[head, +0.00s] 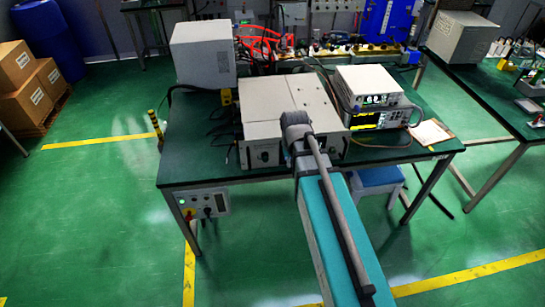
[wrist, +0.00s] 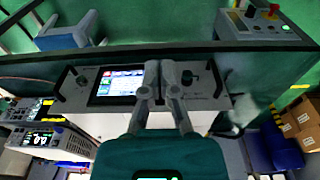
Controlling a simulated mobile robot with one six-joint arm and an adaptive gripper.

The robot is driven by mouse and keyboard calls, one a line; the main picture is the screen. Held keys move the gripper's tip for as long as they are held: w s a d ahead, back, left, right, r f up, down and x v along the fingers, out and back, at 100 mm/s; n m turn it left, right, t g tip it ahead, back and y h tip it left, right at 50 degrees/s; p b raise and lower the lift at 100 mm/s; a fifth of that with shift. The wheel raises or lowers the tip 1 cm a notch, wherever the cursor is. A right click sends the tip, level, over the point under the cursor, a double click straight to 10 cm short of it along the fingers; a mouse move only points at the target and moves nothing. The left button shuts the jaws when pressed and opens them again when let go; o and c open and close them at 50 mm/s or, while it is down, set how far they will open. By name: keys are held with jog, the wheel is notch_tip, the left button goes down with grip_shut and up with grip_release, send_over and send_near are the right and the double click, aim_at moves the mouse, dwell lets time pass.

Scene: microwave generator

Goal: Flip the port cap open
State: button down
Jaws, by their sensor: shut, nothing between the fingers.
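The microwave generator (head: 268,103), a light grey box, sits on the green-topped table, partly hidden by my arm in the head view. Its front panel in the wrist view has a lit screen (wrist: 118,84) and a dark round knob (wrist: 187,77). The wrist view is upside down. My gripper (wrist: 161,68) is shut and empty, its two grey fingers close together over the panel between the screen and the knob. Whether the fingertips touch the panel I cannot tell. I cannot pick out the port cap; the fingers hide part of the panel. In the head view my arm hides the fingers.
Stacked instruments (head: 372,90) stand right of the generator, a grey box (head: 203,53) behind left. A clipboard (head: 430,133) lies at the table's right. A control box (head: 204,204) hangs under the front left edge. Floor in front is open.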

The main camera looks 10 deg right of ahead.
jog(key=s+d+g, duration=0.1)
jog(key=s, duration=0.7)
jog(key=shift+s+f, duration=0.15)
